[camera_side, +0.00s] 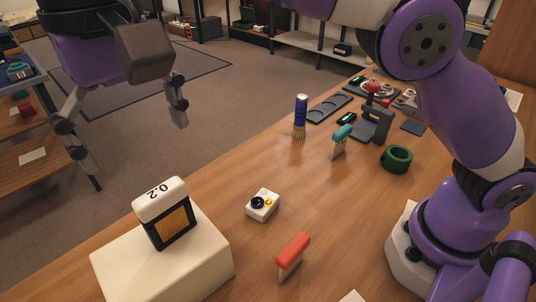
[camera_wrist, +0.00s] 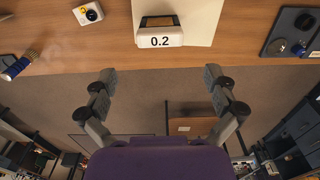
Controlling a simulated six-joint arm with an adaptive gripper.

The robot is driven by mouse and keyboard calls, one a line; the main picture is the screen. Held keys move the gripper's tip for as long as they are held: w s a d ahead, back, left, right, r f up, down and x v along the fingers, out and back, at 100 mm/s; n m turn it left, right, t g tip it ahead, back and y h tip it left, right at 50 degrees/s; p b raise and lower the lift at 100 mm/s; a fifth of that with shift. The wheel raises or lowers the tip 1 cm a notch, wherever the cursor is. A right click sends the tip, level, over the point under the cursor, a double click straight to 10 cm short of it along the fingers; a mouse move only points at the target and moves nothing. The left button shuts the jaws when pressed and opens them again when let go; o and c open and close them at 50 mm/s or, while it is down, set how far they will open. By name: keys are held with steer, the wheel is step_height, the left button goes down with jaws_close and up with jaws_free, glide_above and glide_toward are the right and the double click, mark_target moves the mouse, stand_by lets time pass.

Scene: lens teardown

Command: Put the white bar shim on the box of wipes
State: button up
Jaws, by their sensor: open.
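The white bar shim (camera_side: 165,214) has a white top marked 0.2 and a dark frame around an amber panel. It stands upright on the cream box (camera_side: 112,274), which seems to be the box of wipes, at the lower left of the side view. In the wrist view the shim (camera_wrist: 160,38) is at the top centre, with the box (camera_wrist: 203,22) under and beside it. My gripper (camera_side: 130,140) is open and empty, up and away from the shim. In the wrist view my gripper's fingers (camera_wrist: 160,74) are spread wide, and nothing is between them.
A small white block with a black knob (camera_side: 262,205) and a red-topped shim (camera_side: 293,255) are right of the box. A teal-topped shim (camera_side: 341,141), a blue brush (camera_side: 300,117) and green tape (camera_side: 396,159) lie farther back.

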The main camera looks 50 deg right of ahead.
steer(key=w+d+r+t+y, duration=0.1)
steer(key=d+r+t, duration=0.15)
steer(key=d, duration=1.25)
steer(key=s+d+f+t, duration=0.1)
steer(key=s+d+f, duration=0.3)
steer(key=d, duration=0.2)
steer(key=s+d+f+t+h, duration=0.1)
steer(key=s+d+f+t, duration=0.1)
steer(key=s+d+f, duration=0.3)
steer(key=shift+d+f, duration=0.25)
steer(key=shift+d, duration=0.75)
